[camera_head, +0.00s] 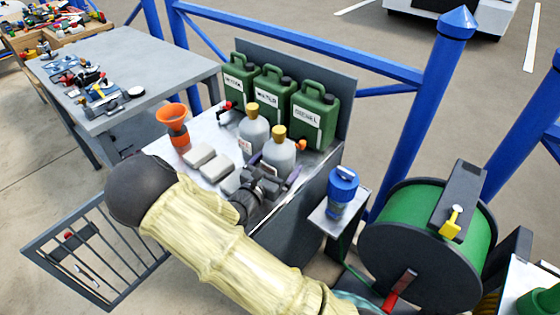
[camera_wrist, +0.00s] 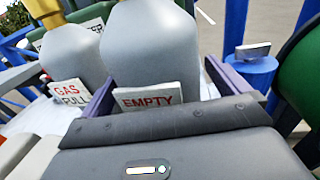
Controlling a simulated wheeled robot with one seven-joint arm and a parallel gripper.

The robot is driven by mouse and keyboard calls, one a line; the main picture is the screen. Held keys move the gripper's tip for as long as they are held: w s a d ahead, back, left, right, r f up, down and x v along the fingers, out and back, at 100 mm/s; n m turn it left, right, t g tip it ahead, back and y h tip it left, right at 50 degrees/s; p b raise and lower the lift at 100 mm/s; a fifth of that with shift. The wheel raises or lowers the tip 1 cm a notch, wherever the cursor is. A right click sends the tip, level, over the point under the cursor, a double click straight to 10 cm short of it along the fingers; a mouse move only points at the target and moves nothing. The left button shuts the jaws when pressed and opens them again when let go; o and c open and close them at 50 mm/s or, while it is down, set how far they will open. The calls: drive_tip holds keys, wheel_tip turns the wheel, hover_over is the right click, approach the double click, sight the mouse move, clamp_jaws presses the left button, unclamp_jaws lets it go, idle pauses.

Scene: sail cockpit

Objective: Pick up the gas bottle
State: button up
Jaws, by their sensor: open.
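Two grey bottles with yellow caps stand upright on the grey bench. The left bottle (camera_head: 253,133) has a tag reading GAS FULL in the wrist view (camera_wrist: 75,55). The right bottle (camera_head: 279,150) has a tag reading EMPTY in the wrist view (camera_wrist: 152,50). My gripper (camera_head: 275,170) is open, low in front of the right bottle. In the wrist view its purple fingers (camera_wrist: 168,90) lie on either side of the right bottle's lower part. Contact cannot be told. The left bottle is outside the left finger. The bottle tops are cut off in the wrist view.
Several green jerrycans (camera_head: 272,93) stand behind the bottles. An orange funnel (camera_head: 173,121) and pale blocks (camera_head: 205,163) are to the left. A blue canister (camera_head: 342,187) stands on a small shelf at right, beside a green hose reel (camera_head: 425,225). Blue railings (camera_head: 310,50) run behind.

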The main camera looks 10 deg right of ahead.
sight(275, 138)
drive_tip(key=shift+x, duration=0.95)
drive_tip(key=shift+a, duration=0.15)
drive_tip(key=shift+r, duration=0.1)
drive_tip(key=c, duration=1.5)
drive_tip(key=shift+r, duration=0.1)
wheel_tip(275, 138, up, 10)
drive_tip(key=shift+f+p, duration=0.1)
drive_tip(key=shift+p, duration=0.65)
